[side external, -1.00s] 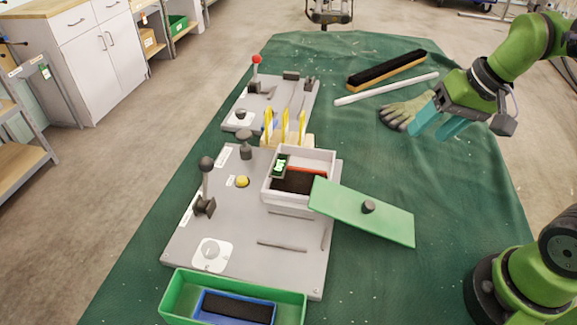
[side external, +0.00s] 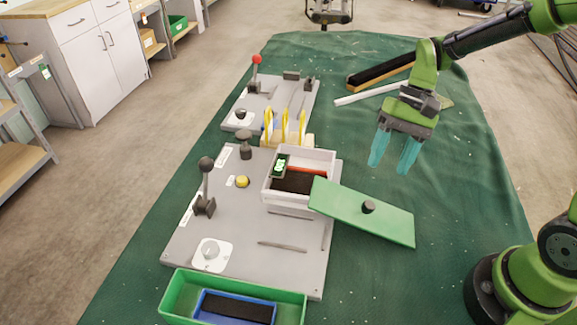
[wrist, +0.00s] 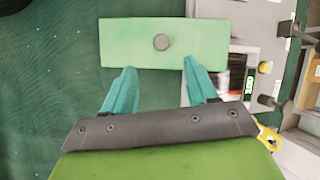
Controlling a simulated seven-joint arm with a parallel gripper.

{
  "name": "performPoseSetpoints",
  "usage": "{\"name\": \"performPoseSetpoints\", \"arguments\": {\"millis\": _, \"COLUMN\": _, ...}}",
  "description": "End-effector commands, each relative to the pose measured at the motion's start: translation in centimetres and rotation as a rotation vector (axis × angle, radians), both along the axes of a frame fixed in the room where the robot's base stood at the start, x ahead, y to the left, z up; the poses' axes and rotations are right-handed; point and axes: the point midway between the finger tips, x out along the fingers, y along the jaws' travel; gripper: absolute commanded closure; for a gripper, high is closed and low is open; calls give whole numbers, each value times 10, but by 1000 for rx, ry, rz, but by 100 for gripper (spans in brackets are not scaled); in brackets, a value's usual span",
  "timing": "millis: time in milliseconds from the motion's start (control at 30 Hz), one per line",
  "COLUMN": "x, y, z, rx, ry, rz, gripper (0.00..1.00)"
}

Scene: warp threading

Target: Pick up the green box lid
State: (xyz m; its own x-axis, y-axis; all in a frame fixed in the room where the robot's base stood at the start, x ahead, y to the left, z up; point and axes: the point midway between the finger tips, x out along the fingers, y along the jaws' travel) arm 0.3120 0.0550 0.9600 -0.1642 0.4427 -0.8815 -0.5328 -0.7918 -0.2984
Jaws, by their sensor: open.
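The green box lid (side external: 345,215) is a flat green plate with a dark round knob (side external: 368,207) at its middle. It lies tilted, its left end against the white box (side external: 328,158) and its right end toward the green cloth. My gripper (side external: 393,165) is open and empty, teal fingers pointing down, above the cloth behind the lid. In the wrist view the lid (wrist: 120,45) and its knob (wrist: 161,42) show ahead of the fingertips (wrist: 160,75), and the fingers are apart from the knob.
The white box stands on a grey board (side external: 230,265) with levers and a yellow button (side external: 242,181). Yellow upright pieces (side external: 285,127) stand behind it. A green tray (side external: 170,300) is at the front. A brush (side external: 370,76) and white rod (side external: 350,99) lie behind. Cloth right of the lid is clear.

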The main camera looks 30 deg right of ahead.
Motion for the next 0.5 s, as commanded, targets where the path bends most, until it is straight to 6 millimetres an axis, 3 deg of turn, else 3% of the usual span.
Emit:
{"name": "performPoseSetpoints", "arguments": {"millis": 100, "x": -5, "y": 10, "z": -20, "rx": -1, "ry": 5, "rz": 1, "gripper": 42}}
{"name": "performPoseSetpoints", "arguments": {"millis": 500, "x": -13, "y": 31, "z": -54, "rx": -1, "ry": 5, "rz": 1, "gripper": 42}}
